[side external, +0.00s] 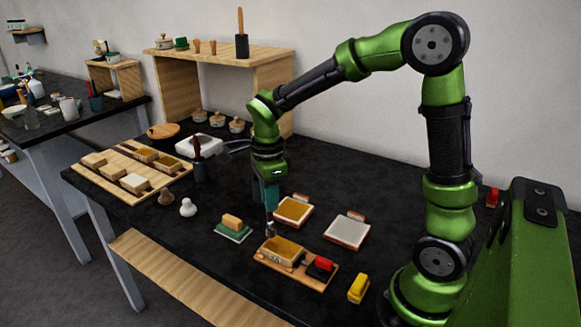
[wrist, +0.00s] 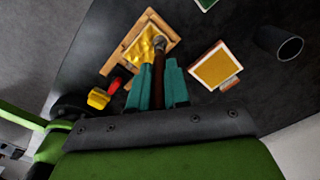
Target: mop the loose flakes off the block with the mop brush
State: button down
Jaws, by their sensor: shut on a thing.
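The block (side external: 283,249), golden on top, sits on a wooden board (side external: 262,259) with a red clamp (side external: 320,266) at its right end. In the wrist view the block's gold top (wrist: 142,50) looks uneven; single flakes are too small to tell. My gripper (side external: 268,204), with teal fingers, is shut on the brown handle of the mop brush (wrist: 158,75). The brush points down, and its tip (side external: 270,229) is at the back left of the block. In the wrist view the tip overlaps the block's edge; I cannot tell whether it touches.
A gold-topped tray (side external: 294,210) and a pale tray (side external: 347,231) lie behind the block. A green pad (side external: 233,235) bearing a tan block is to the left. A yellow object (side external: 358,288) stands right of the board. A dark holder (wrist: 279,44) shows in the wrist view.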

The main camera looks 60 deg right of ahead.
jog(key=shift+r, duration=3.35)
jog(key=shift+a, duration=0.1)
